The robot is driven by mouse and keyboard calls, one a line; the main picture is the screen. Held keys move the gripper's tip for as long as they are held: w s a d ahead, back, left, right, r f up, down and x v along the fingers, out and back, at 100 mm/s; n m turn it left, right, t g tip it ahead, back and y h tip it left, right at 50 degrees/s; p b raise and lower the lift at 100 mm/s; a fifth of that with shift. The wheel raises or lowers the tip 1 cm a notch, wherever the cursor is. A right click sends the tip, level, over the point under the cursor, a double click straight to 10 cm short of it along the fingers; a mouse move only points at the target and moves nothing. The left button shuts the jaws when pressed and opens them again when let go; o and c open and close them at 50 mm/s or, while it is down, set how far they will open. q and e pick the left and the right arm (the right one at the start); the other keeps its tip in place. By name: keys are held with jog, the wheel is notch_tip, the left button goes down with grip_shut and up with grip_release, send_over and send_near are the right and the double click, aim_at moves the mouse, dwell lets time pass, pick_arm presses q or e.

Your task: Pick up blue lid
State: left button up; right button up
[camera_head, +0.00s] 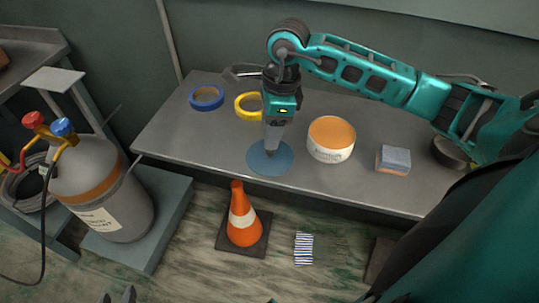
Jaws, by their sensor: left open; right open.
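The blue lid (257,162), a flat round blue-grey disc, lies on the grey table near its front edge. My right gripper (270,150) points down over the middle of the lid, with its fingertips at or just above it. It is open; its fingers hide the lid's centre, and I cannot tell whether they touch it. My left gripper (118,297) shows only as two dark, spread fingertips at the bottom edge. It is open and far from the lid.
On the table (185,140) are a white tub with orange contents (331,140), a blue tape roll (206,98), a yellow roll (246,106) and a sponge-like block (394,160). An orange cone (242,218) stands on the floor. A gas cylinder (100,190) stands left.

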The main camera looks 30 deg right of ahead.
aim_at(270, 153)
notch_tip(270, 153, down, 6)
jog(key=shift+w+d+r+b, duration=0.1)
jog(key=shift+d+r+b, duration=0.05)
jog(key=shift+b, duration=0.15)
jog(key=shift+c, duration=0.2)
grip_shut()
